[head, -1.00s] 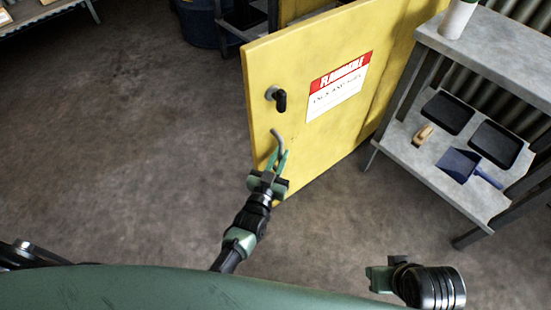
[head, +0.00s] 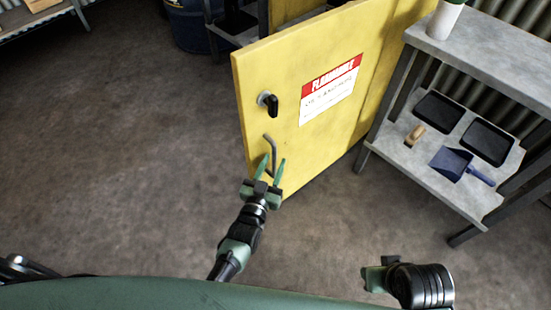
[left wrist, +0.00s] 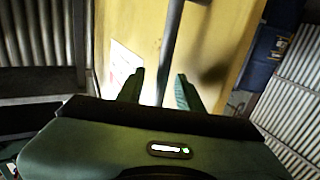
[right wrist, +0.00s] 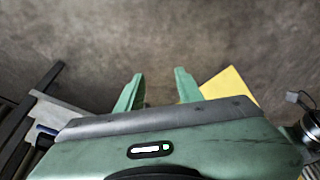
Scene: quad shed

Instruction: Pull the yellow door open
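The yellow door (head: 310,125) with a red-and-white flammable label fills the upper middle of the head view. It stands swung out at an angle, with its free edge at the left. It has a black latch knob (head: 268,103) and, below that, a grey bar handle (head: 272,155). My left gripper (head: 271,167) is at the handle's lower part, its fingers apart. In the left wrist view the handle (left wrist: 171,45) runs between the spread fingers, touching neither clearly. My right gripper (right wrist: 158,88) is open and empty over the floor, away from the door.
A grey shelf unit (head: 485,45) with dark trays, a blue dustpan (head: 452,163) and a brush stands right of the door. A blue drum (head: 190,28) is behind, at the back left. The concrete floor (head: 120,150) left of the door is clear.

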